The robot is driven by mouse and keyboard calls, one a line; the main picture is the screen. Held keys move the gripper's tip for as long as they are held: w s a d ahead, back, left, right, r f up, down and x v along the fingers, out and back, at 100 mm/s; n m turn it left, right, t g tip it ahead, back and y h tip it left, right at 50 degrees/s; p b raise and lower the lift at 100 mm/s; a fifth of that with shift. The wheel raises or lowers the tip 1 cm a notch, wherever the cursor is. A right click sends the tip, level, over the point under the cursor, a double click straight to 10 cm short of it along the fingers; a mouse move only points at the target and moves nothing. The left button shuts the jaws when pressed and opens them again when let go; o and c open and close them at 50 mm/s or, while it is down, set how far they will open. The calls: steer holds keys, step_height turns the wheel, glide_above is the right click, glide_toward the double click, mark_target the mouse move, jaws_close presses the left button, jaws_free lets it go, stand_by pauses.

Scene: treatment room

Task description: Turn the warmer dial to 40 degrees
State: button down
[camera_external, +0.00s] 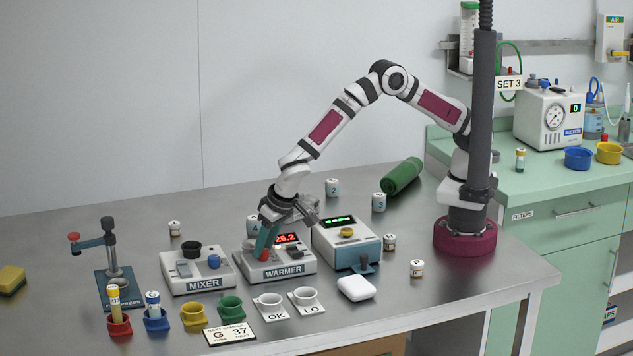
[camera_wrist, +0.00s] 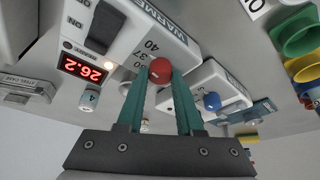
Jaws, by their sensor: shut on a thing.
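The warmer (camera_external: 287,262) is a white box on the steel bench, with a lit red display reading 26.2. Its red dial (camera_wrist: 159,70) sits between my teal fingertips (camera_wrist: 160,80) in the wrist view, with a fingertip on each side. My gripper (camera_external: 266,243) points down onto the warmer's left part and is shut on the dial. In the external view, my fingers cover most of the dial.
The mixer (camera_external: 197,272) stands close on the left, and a blue-fronted device (camera_external: 346,245) with a green display on the right.

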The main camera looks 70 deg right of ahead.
steer(key=shift+a+m+g+h, duration=0.15)
steer(key=shift+m+g+h, duration=0.35)
steer(key=shift+m, duration=1.2)
steer(key=shift+s+f, duration=0.1)
steer(key=c, duration=0.6)
jaws_free()
steer(key=shift+o, duration=0.2)
steer(key=v, duration=1.5)
steer(key=shift+s+a+r, duration=0.25)
steer(key=shift+a+r, duration=0.05)
steer(key=shift+a, duration=0.05)
